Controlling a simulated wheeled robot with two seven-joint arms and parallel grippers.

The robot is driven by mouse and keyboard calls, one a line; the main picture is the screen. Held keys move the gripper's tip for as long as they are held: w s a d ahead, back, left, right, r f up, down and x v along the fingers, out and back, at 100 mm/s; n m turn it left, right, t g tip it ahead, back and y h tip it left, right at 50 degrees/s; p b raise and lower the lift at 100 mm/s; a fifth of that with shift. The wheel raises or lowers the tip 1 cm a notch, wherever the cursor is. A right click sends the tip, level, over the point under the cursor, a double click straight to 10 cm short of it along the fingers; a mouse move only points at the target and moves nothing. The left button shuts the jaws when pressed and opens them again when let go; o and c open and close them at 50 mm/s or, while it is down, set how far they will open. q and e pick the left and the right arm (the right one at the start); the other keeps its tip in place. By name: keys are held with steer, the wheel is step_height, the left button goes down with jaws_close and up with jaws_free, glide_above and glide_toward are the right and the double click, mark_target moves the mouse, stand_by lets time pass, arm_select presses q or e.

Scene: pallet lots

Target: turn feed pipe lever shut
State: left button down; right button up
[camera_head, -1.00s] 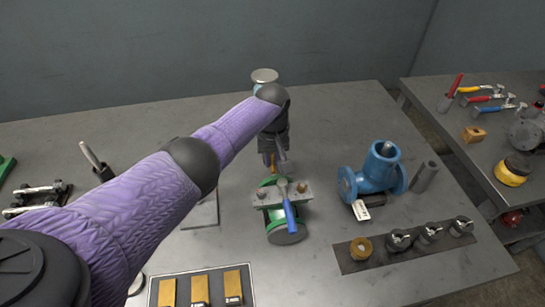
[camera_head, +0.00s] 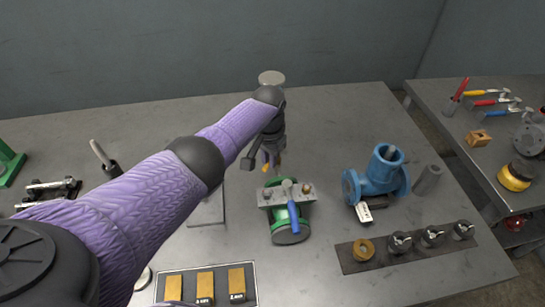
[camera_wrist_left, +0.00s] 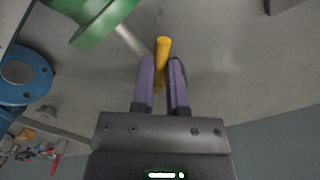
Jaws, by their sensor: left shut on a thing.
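A green flanged pipe body (camera_head: 279,227) stands on the table, with a grey plate (camera_head: 268,200) across its top. A blue-handled lever (camera_head: 293,217) lies over the plate, pointing to the front. A yellow handle (camera_head: 265,157) is behind the green body. My left gripper (camera_head: 272,165) reaches over from the left and is shut on the yellow handle. The left wrist view shows the yellow handle (camera_wrist_left: 163,52) between the purple fingers (camera_wrist_left: 164,80). A grey rod beside it runs to a green flange (camera_wrist_left: 100,25); whether handle and rod join is unclear. My right gripper is not visible.
A blue valve body (camera_head: 383,172) stands to the right with a white tag (camera_head: 364,212). A dark strip (camera_head: 350,262) with several metal fittings lies in front of it. A tray of brass blocks (camera_head: 250,297) is at the front. A side table (camera_head: 450,92) holds tools.

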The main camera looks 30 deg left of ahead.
arm_select(q)
steer(key=shift+w+a+m+b, duration=0.2)
steer(key=shift+a+m+b, duration=0.25)
steer(key=shift+m, duration=1.1)
steer(key=shift+w+a+m+b, duration=0.3)
steer(key=shift+m+b, duration=0.25)
steer(key=shift+m, duration=0.95)
steer(key=shift+w+a+m+b, duration=0.15)
steer(key=shift+a+m+b, duration=0.3)
steer(key=shift+m, duration=1.1)
steer(key=c, duration=0.7)
jaws_free()
steer(key=shift+o, duration=0.2)
step_height(320, 180, up, 10)
steer(key=p, duration=0.4)
